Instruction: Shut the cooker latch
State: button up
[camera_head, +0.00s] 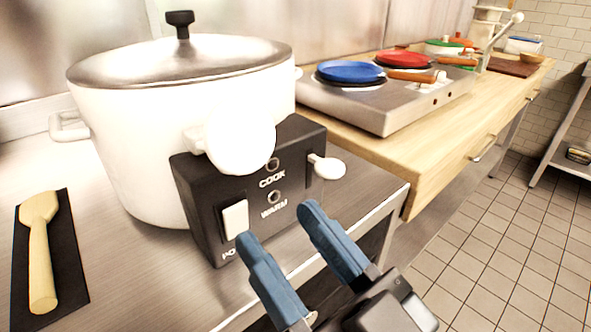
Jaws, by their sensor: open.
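The cooker (140,140) is a white pot with a metal lid (180,62) and black top knob, standing on the steel counter at the left. Its black control box (205,195) faces me, with COOK and WARM lettering, two small round lights and a white rocker switch (235,219). A large white rounded part (240,145) sits at the top of the box. A small white lever (327,167) sticks out at the box's right side. I cannot tell which of these is the latch. My gripper (277,224) is open and empty, its blue fingers just in front of the box's lower right.
A wooden spatula (41,250) lies on a dark mat (70,225) at the left. Right of the cooker, a wooden table (430,150) holds a two-plate stove (385,118) with blue and red pans. The tiled floor at the right is clear.

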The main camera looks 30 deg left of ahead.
aim_at(240, 169)
jog(key=shift+n+g+y, duration=0.5)
jog(key=shift+n+g, duration=0.1)
jog(key=p+x, duration=0.1)
jog(key=x, duration=0.3)
jog(key=r+p+x, duration=0.1)
jog(key=p+x, duration=0.1)
jog(key=x, duration=0.2)
jog(key=shift+s+d+r, duration=0.1)
jog(key=shift+s+d, duration=0.1)
jog(key=shift+d, duration=0.05)
jog(key=shift+w+a+r, duration=0.1)
jog(key=shift+w+a, duration=0.15)
jog(key=shift+a, duration=0.3)
jog(key=shift+c, duration=0.5)
grip_shut()
